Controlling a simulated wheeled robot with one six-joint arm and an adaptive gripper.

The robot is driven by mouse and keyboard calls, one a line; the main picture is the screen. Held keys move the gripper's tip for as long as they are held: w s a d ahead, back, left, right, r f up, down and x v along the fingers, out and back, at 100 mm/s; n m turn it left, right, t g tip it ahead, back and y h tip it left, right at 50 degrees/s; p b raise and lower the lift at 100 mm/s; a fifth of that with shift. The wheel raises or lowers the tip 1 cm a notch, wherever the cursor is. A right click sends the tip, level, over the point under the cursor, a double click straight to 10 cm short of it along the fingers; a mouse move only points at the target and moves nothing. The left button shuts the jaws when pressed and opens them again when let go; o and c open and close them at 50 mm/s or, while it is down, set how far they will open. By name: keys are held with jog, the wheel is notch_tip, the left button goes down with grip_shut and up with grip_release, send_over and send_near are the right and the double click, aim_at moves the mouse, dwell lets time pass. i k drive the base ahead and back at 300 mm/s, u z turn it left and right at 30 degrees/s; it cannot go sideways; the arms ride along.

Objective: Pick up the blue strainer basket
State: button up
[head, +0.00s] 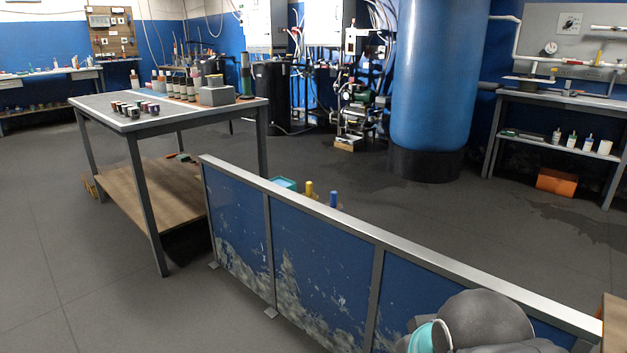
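I cannot make out a blue strainer basket for sure. Behind the low blue partition (323,271), only the tops of a few things show: a teal box-like thing (285,184), a yellow cylinder (309,188) and a blue cylinder (333,198). The partition hides their lower parts, and I cannot tell whether any of them is the basket. A grey rounded part of my arm with a teal ring shows at the bottom right, in front of the partition. My gripper is not in view.
A metal-framed table (95,103) with several small jars and a grey box (216,96) stands at left. A big blue tank (436,75) stands behind the partition. A right-hand bench (555,97) has an orange box (556,181) beneath. Floor (60,230) at front left is clear.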

aim_at(333, 202)
jog(key=z, duration=0.05)
jog(key=i, duration=0.1)
jog(key=z, duration=0.15)
jog(key=k, duration=0.35)
jog(key=u, duration=1.45)
jog(key=i, duration=1.6)
jog(key=z, duration=1.15)
jog(key=i, duration=0.85)
jog(key=z, duration=1)
jog(key=i, duration=0.2)
jog(key=z, duration=0.25)
